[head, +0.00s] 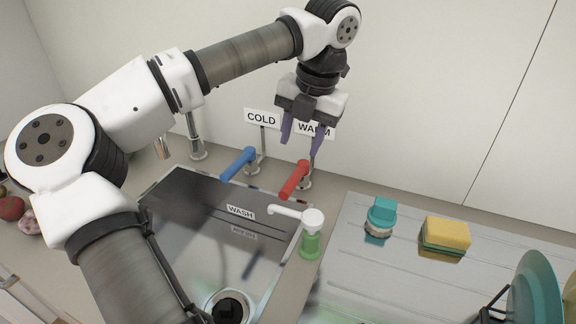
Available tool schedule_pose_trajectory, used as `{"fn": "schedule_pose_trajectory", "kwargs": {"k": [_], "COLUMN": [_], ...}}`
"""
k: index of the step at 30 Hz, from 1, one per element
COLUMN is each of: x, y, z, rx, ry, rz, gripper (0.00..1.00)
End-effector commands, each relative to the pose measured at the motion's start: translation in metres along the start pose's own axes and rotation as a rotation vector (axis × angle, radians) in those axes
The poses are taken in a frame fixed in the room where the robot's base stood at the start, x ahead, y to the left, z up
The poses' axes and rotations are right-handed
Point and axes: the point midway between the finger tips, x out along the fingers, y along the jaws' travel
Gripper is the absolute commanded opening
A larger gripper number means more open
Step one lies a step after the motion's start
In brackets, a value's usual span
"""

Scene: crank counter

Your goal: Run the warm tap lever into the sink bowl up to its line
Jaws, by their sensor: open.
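The warm tap lever (294,179) is a red handle behind the sink, below the WARM sign (315,129). A blue lever (239,163) stands to its left, by the COLD sign (261,117). The sink bowl (180,197) is steel, with a WASH label (240,212) and dark lines on its far wall; a dark round drain shows at the bottom. My gripper (302,147) is open and empty, its purple fingers pointing down just above and behind the red lever. Whether a finger touches the lever cannot be told. My arm hides the bowl's left part.
A white-topped green pump bottle (312,240) stands at the bowl's right edge. On the draining board (350,290) are a teal-topped brush (381,214), a yellow-green sponge (445,237) and teal plates (537,290). A metal spout (196,140) rises behind my arm.

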Motion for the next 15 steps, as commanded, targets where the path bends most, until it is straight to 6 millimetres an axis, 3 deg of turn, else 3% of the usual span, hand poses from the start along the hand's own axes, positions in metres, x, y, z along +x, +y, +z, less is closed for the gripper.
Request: {"fn": "schedule_pose_trajectory", "kwargs": {"k": [7,15], "x": [0.013,0.065], "y": [0.001,0.001], "z": [0.000,-0.001], "rx": [-0.001,0.000], "ry": [0.003,0.004], "rz": [0.001,-0.002], "gripper": [0.44,0.44]}}
